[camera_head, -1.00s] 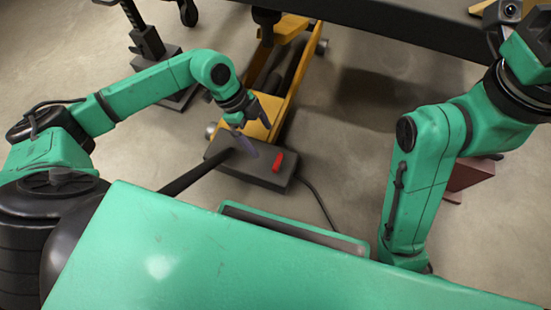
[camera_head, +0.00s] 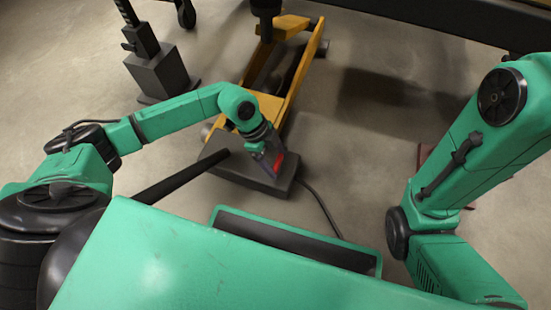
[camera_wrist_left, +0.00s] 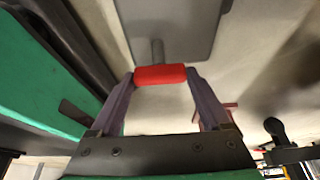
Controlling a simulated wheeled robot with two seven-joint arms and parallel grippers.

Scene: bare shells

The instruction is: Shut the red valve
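The red valve (camera_head: 278,163) is a short red bar handle on a low dark grey box (camera_head: 226,174) on the floor. In the left wrist view the valve (camera_wrist_left: 160,75) lies crosswise on a short grey stem from the box. My left gripper (camera_head: 270,163) reaches down to it and partly covers it in the head view. In the wrist view its two purple-grey fingers (camera_wrist_left: 160,82) stand wide apart, one at each end of the bar. I cannot tell whether they touch it. My right gripper is out of view; only its arm shows at right.
A yellow jack-like frame (camera_head: 296,80) stands just behind the box. A dark post on a grey block (camera_head: 158,76) stands at back left. A dark bench edge (camera_head: 420,22) crosses the top. A cable (camera_head: 322,210) runs from the box.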

